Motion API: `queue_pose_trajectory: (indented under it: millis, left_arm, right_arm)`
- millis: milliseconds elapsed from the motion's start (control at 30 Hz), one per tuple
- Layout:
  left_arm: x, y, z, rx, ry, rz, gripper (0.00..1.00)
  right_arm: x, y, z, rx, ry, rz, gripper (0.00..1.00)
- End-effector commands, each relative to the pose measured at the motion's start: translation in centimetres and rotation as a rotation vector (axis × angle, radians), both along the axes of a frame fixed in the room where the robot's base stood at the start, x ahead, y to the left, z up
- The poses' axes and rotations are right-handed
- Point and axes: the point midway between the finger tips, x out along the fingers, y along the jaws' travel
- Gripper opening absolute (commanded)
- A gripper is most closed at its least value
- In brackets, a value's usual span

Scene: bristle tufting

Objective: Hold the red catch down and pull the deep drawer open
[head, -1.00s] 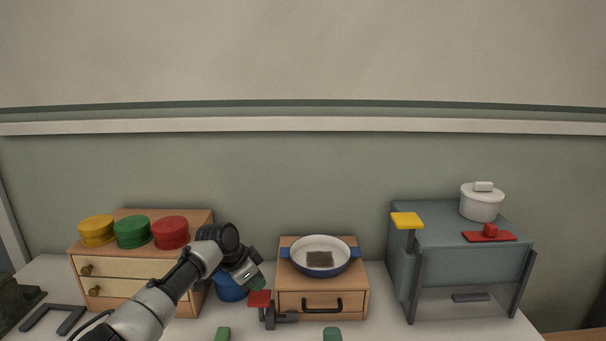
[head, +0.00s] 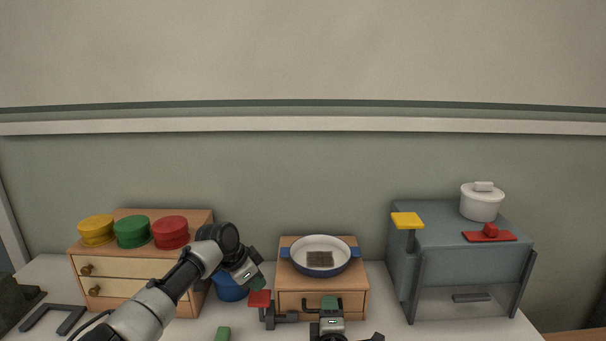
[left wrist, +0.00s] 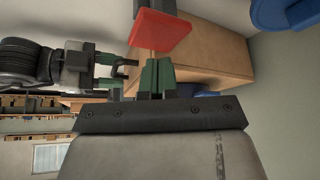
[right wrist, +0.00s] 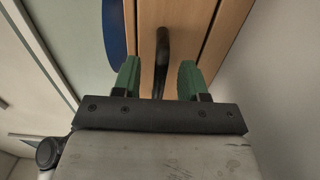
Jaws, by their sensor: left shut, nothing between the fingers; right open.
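The red catch (head: 260,298) is a flat pad on a dark post, left of the wooden cabinet; it also shows in the left wrist view (left wrist: 160,37). My left gripper (head: 257,284) is shut and empty, its fingertips right by the catch; I cannot tell whether they touch it. The deep drawer (head: 293,302) looks closed in its cabinet. Its dark handle (right wrist: 162,48) stands between the line of my right gripper's spread green fingers (right wrist: 158,75). That gripper is open at the drawer front; in the head view it hides part of the handle.
A blue-rimmed pan (head: 320,256) sits on the cabinet. A blue container (head: 229,289) stands behind my left gripper. A chest with colored lids (head: 133,232) is at left, a grey unit (head: 455,260) at right.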

Motion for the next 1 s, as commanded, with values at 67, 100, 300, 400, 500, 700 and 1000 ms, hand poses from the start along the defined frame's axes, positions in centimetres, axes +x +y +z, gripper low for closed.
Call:
queue_pose_trajectory:
  millis: [67, 100, 300, 400, 500, 700, 1000]
  left_arm:
    - [0.0, 0.0, 0.0, 0.000, 0.000, 0.000, 0.00]
    - [0.0, 0.0, 0.0, 0.000, 0.000, 0.000, 0.00]
    - [0.0, 0.0, -0.2, 0.000, 0.000, 0.000, 0.00]
    - [0.0, 0.0, -0.6, -0.001, 0.001, 0.000, 0.00]
    - [0.0, 0.0, -1.1, -0.001, 0.001, 0.000, 0.00]
    - [0.0, 0.0, -1.5, 0.000, 0.000, 0.000, 0.00]
    - [0.0, 0.0, -1.6, 0.000, 0.000, 0.000, 0.00]
  right_arm:
    - [0.0, 0.0, 0.0, 0.000, 0.000, 0.000, 0.43]
    - [0.0, 0.0, 0.0, 0.000, 0.000, 0.000, 0.43]
    - [0.0, 0.0, 0.0, 0.001, 0.000, 0.000, 0.43]
    - [0.0, 0.0, 0.0, 0.001, 0.000, 0.000, 0.43]
    - [0.0, 0.0, 0.0, 0.001, 0.000, 0.000, 0.43]
    - [0.0, 0.0, 0.0, 0.001, 0.000, 0.000, 0.43]
    - [0.0, 0.0, 0.0, 0.001, 0.000, 0.000, 0.43]
